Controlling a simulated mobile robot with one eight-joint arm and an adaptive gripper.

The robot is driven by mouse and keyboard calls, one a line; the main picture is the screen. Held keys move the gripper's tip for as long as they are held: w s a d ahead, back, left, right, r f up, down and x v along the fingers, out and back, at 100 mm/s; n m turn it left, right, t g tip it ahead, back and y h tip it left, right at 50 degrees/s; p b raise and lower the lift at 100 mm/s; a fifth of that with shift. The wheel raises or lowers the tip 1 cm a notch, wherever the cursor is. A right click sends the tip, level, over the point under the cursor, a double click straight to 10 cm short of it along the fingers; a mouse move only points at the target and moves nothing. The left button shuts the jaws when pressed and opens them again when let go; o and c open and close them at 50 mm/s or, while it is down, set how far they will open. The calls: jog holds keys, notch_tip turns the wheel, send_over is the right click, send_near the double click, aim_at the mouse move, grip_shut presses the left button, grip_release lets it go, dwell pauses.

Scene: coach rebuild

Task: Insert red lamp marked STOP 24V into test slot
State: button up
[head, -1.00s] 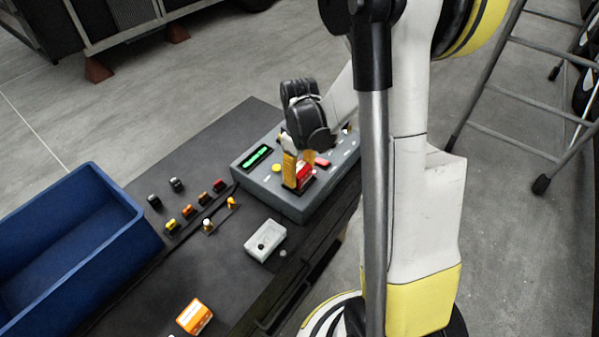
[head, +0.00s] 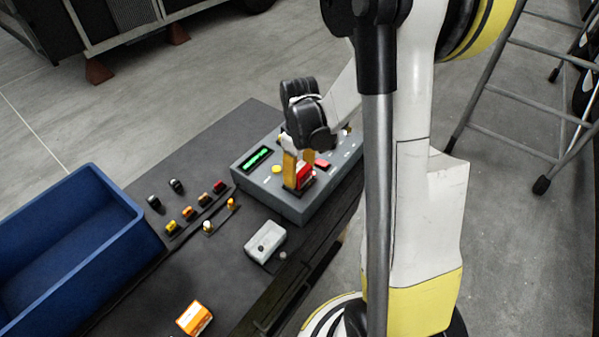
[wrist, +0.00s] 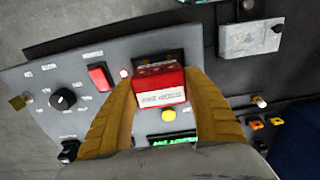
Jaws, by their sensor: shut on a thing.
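The red lamp (head: 306,174) is between the yellow fingers of my gripper (head: 297,172), over the grey test panel (head: 283,205). In the wrist view the lamp (wrist: 160,84) shows a red body with a white label too small to read surely. My gripper (wrist: 162,100) is shut on it from both sides. The lamp stands at a dark slot (wrist: 158,56) in the panel, partly covering it. I cannot tell how deep the lamp sits in the slot.
The panel carries a green display (head: 257,158), a yellow button (head: 277,169) and a red rocker (wrist: 101,76). Several small lamps (head: 188,212), a light grey box (head: 265,240), an orange box (head: 194,318) and a blue bin (head: 130,235) share the bench.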

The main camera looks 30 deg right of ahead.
aim_at(300, 168)
jog(key=shift+f+b, duration=0.65)
dwell(0.7)
jog(key=o, duration=1)
jog(key=shift+c, duration=0.2)
jog(key=shift+r+p, duration=3.9)
jog(key=shift+r, duration=1.7)
jog(key=shift+f, duration=0.1)
jog(key=s+a+r+m+t+b, duration=0.1)
jog(key=s+a+m+t+b, duration=0.3)
jog(key=s+a+t+b, duration=0.3)
jog(key=s+a+b, duration=0.4)
jog(key=a+b, duration=0.1)
jog(key=a, duration=0.1)
jog(key=shift+a+r+b, duration=0.25)
jog(key=shift+r+b, duration=0.1)
jog(key=shift+b, duration=0.05)
